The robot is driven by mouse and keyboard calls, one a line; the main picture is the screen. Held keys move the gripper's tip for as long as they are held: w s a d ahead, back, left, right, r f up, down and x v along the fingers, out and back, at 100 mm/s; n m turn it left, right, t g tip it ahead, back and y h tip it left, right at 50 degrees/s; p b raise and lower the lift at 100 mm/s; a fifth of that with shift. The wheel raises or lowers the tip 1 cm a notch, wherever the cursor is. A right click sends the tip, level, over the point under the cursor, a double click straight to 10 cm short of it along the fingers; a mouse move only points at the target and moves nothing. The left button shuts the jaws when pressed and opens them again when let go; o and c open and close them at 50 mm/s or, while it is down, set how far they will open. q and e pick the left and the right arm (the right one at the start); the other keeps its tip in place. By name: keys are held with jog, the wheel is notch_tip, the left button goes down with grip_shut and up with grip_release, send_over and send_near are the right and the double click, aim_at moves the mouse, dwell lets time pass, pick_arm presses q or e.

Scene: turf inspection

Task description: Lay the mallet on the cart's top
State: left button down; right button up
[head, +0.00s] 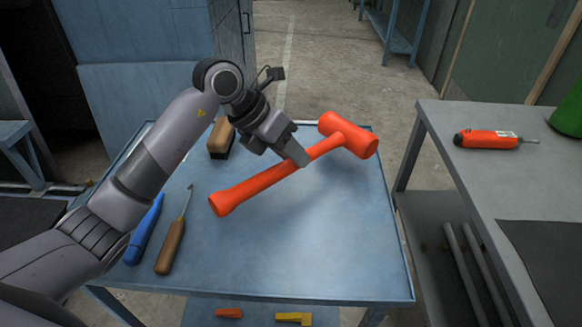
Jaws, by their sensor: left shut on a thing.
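The orange mallet (256,187) is in the head view, over the blue cart's top (310,246). Its head points to the upper right and its handle end to the lower left. My left gripper (303,160) is shut on the mallet's handle, near the head. The fingers partly hide the handle there. I cannot tell whether the mallet touches the cart's top or hangs just above it. My right gripper is not in view.
A brush (221,139), a wooden-handled tool (171,245) and a blue tool (145,230) lie on the cart's left side. A grey bench (500,181) with an orange screwdriver (487,139) stands at right. The cart's front and right top are clear.

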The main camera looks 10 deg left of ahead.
aim_at(291, 170)
pick_arm(q)
jog(key=shift+f, duration=1.95)
jog(key=c, duration=0.9)
grip_release()
jog(key=shift+f, duration=0.2)
jog(key=shift+o, duration=0.2)
jog(key=v, duration=1.2)
jog(key=shift+s, duration=0.1)
